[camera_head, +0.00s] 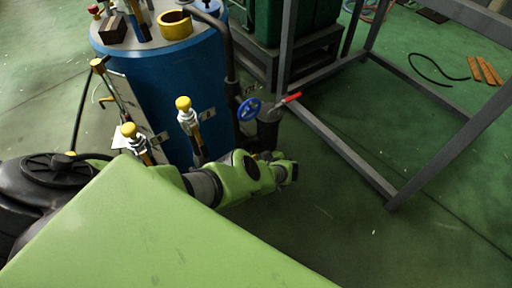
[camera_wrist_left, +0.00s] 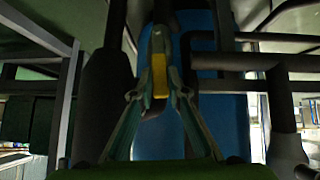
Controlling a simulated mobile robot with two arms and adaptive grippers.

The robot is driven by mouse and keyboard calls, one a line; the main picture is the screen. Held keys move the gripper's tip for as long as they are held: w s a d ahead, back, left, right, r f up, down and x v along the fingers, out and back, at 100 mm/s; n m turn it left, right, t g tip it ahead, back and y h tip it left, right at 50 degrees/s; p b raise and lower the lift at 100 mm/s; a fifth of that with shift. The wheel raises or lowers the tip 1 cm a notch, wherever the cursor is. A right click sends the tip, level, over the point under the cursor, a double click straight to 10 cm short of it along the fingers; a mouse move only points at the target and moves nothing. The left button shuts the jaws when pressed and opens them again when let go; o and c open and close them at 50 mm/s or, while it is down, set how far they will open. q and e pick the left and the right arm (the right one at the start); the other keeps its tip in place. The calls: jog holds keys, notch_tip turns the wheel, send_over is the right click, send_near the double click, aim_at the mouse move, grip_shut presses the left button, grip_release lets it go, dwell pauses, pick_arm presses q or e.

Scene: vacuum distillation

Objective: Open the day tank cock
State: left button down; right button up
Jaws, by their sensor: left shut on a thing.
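The blue day tank (camera_head: 160,88) stands at the upper left in the head view. It also fills the middle background in the left wrist view (camera_wrist_left: 223,120). In that wrist view, the fingers of my left gripper (camera_wrist_left: 159,93) converge on a yellow handle (camera_wrist_left: 159,75), apparently the cock handle, and are shut on it. The handle is roughly upright in the picture. In the head view my left arm reaches right past the tank's foot. Its fingertips and the held handle cannot be made out there. My right gripper is not in view.
A blue handwheel (camera_head: 249,109) and a red lever (camera_head: 291,98) are on pipework close beyond my left wrist. Yellow-capped fittings (camera_head: 184,104) stand beside the tank. A grey frame (camera_head: 345,155) is at right. Green floor (camera_head: 330,225) is clear at lower right.

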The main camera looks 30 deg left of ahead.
pick_arm(q)
jog(key=shift+w+a+r, duration=0.2)
jog(key=shift+a+r, duration=0.05)
jog(key=shift+a, duration=0.1)
jog(key=c, duration=2)
grip_release()
jog(key=shift+o, duration=0.2)
jog(key=shift+s+d+f, duration=0.1)
jog(key=shift+d+f, duration=0.05)
jog(key=shift+d, duration=0.1)
jog(key=shift+d+f, duration=0.1)
jog(key=shift+d, duration=0.05)
